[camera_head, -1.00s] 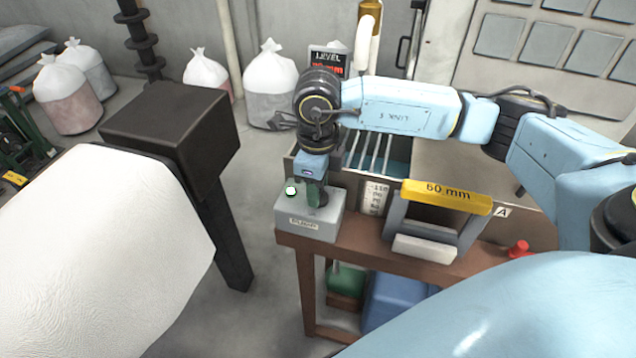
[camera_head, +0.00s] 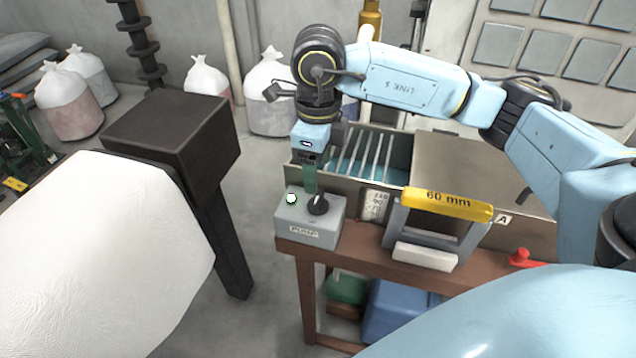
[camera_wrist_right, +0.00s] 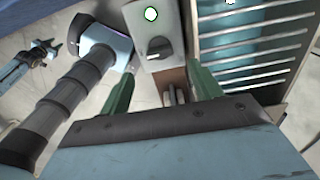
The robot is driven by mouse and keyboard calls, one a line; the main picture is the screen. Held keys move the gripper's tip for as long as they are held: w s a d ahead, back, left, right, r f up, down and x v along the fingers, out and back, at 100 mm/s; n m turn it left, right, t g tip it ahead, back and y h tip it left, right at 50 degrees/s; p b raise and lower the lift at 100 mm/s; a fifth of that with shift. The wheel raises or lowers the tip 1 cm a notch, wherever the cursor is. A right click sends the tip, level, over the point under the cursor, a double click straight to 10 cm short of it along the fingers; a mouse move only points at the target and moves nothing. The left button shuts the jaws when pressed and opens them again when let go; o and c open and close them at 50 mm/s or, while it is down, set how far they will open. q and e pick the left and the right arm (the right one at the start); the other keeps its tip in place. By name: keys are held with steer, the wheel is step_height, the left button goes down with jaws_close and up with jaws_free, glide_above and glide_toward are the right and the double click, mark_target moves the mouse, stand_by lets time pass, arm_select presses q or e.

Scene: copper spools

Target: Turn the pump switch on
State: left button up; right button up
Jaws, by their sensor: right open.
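The pump switch is a grey box (camera_head: 300,231) labelled PUMP at the left end of the brown bench. A black round knob (camera_head: 318,204) is on its top, beside a small bright lamp (camera_head: 291,199) that glows white with a green rim. My right gripper (camera_head: 310,190) is above the box, pointing down, close behind the knob; the gap is hard to judge. In the right wrist view its green fingers (camera_wrist_right: 160,78) are apart with nothing between them. The knob (camera_wrist_right: 153,48) and lit lamp (camera_wrist_right: 151,14) show clear beyond the fingertips. My left gripper is out of view.
A slatted tank (camera_head: 370,155) stands right behind the box. A grey frame with a yellow 60 mm bar (camera_head: 447,204) is to the right, and a red handle (camera_head: 522,259) lies further right. A dark post (camera_head: 170,130) stands left of the bench.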

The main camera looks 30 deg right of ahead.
step_height(320, 180, up, 6)
steer(key=shift+r, duration=0.15)
stand_by(0.6)
